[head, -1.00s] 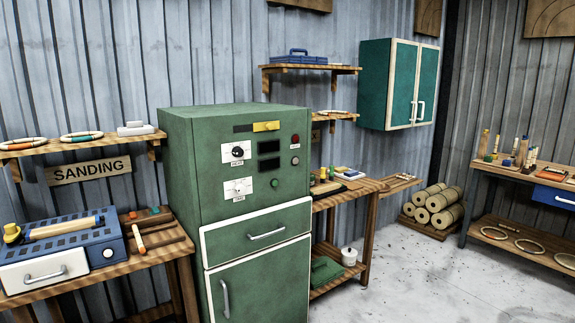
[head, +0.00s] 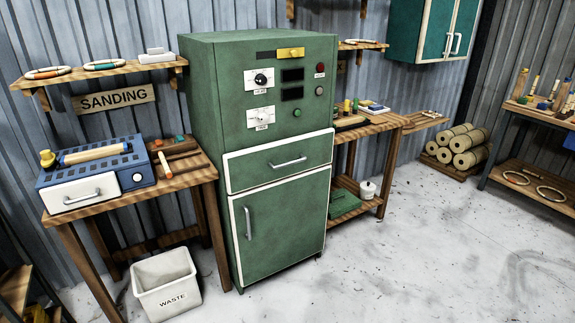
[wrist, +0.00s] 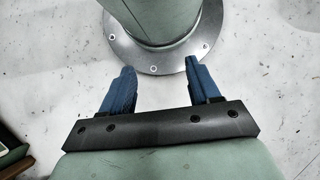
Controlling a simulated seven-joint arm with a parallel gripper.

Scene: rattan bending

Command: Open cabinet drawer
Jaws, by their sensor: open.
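A green cabinet (head: 215,120) stands upright against the wall in the middle of the head view. Its drawer (head: 255,171) has a white frame and a silver bar handle (head: 289,162), and it is shut. Below it is a closed cabinet door (head: 285,225) with a vertical handle (head: 248,223) on its left side. My gripper (wrist: 158,85) shows only in the wrist view. Its two blue fingers are apart with nothing between them, above the pale floor. The cabinet is not seen in the wrist view.
Left of the cabinet, a wooden table (head: 190,181) holds a blue sander box with its own white drawer (head: 85,194). A white waste bin (head: 166,284) stands on the floor. The floor (head: 400,250) before the cabinet and to the right is clear.

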